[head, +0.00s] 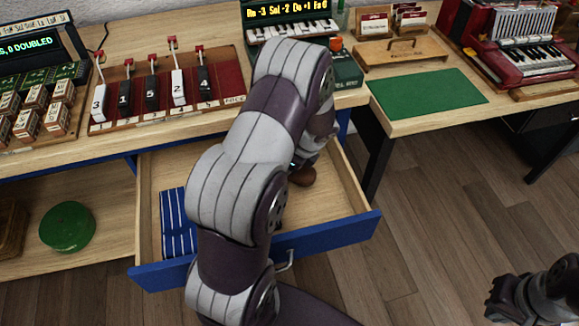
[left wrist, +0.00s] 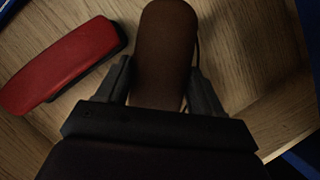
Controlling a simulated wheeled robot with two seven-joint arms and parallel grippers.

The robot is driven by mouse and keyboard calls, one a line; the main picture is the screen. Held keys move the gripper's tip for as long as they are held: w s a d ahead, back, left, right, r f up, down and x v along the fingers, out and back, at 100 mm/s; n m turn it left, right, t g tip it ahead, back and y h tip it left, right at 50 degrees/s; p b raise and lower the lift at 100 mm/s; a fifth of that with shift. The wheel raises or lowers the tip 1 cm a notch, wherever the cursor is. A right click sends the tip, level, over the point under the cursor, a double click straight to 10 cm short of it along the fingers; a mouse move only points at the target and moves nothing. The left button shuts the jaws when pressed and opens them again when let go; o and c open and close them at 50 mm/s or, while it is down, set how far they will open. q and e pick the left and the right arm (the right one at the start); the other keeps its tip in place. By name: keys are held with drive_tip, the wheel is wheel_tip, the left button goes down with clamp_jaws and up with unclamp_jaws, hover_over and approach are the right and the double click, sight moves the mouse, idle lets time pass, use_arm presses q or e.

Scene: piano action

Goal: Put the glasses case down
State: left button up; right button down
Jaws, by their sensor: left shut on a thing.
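My left gripper (left wrist: 158,85) is shut on a brown, rounded, elongated glasses case (left wrist: 165,42), with one finger on each side of it in the left wrist view. In the head view a small brown end of the case (head: 303,177) shows beside my left arm, over the open drawer (head: 345,205). My arm hides most of the gripper there. I cannot tell whether the case touches the drawer floor. My right gripper (head: 497,298) is at the lower right, away from the drawer; its finger opening is unclear.
A red elongated object (left wrist: 62,65) lies left of the case in the left wrist view. A blue striped item (head: 177,222) lies in the drawer's left part. A green mat (head: 428,93) lies on the right table. The drawer's right part looks clear.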

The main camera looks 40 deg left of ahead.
use_arm(q)
drive_tip(key=shift+f, duration=0.75)
drive_tip(key=shift+r, duration=0.1)
drive_tip(key=shift+f, duration=0.2)
drive_tip(key=o, duration=1.1)
drive_tip(key=shift+c, duration=0.2)
drive_tip(key=shift+r, duration=0.1)
